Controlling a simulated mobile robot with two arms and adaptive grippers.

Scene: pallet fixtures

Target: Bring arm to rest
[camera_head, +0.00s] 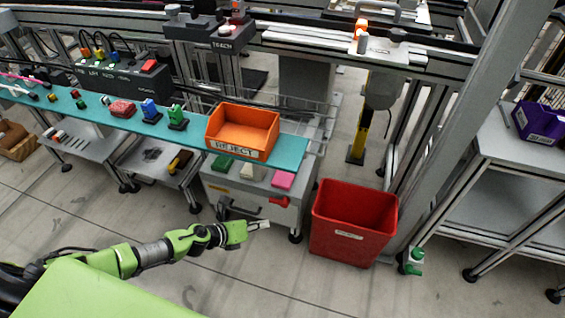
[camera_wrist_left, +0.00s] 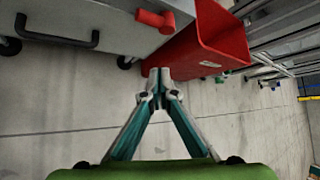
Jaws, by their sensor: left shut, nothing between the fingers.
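My left arm (camera_head: 150,252) is green and grey and reaches in from the lower left in the head view. My left gripper (camera_head: 264,225) is shut and empty, over the floor in front of the grey cabinet and to the left of the red bin. In the left wrist view the left gripper's fingertips (camera_wrist_left: 158,75) meet with nothing between them. The red bin (camera_wrist_left: 217,38) lies beyond them there. My right gripper is not in view.
The red bin (camera_head: 352,225) stands on the floor beside the grey cabinet (camera_head: 245,195). An orange reject box (camera_head: 242,132) sits on the teal bench (camera_head: 292,152). A purple bin (camera_head: 540,122) is on a right-hand table. Floor at the lower middle is clear.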

